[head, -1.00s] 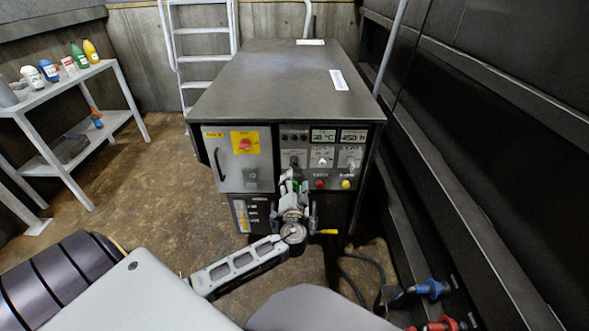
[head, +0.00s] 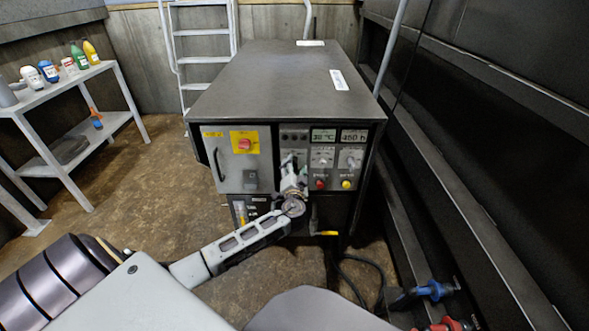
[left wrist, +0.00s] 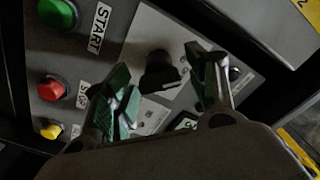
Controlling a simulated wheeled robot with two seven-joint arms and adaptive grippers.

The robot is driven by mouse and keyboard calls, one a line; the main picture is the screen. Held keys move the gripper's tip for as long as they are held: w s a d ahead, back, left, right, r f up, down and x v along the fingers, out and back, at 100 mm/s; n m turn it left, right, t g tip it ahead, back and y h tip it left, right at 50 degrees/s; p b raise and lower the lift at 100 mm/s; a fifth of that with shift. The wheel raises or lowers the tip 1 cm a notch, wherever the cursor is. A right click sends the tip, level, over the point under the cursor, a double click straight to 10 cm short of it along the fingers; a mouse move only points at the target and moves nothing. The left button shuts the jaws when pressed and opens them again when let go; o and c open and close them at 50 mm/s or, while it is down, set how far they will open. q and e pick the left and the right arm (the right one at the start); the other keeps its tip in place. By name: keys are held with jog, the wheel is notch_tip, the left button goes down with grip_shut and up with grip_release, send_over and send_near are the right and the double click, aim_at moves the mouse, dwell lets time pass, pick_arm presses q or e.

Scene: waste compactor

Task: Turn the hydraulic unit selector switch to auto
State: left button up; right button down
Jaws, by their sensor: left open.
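The hydraulic unit (head: 285,85) is a dark metal cabinet with a control panel on its front. In the left wrist view, a black selector knob (left wrist: 158,72) stands out from a light plate, between the fingers as seen from there. I cannot tell whether either finger touches it. My left gripper (left wrist: 163,88) is open, its green-padded fingers spread to either side of the knob. In the head view, the left gripper (head: 292,173) is in front of the panel and largely covers the selector. The knob's setting is not readable. My right gripper is not in view.
Near the gripper are a red button (head: 320,184) and a yellow button (head: 346,184); a green START button (left wrist: 57,13) shows in the wrist view. A red rotary switch (head: 244,144) is on the left door. A shelf with bottles (head: 60,78) stands at left.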

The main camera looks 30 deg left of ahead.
pick_arm(q)
jog(key=shift+c, duration=0.5)
jog(key=c, duration=0.9)
jog(key=shift+c, duration=0.2)
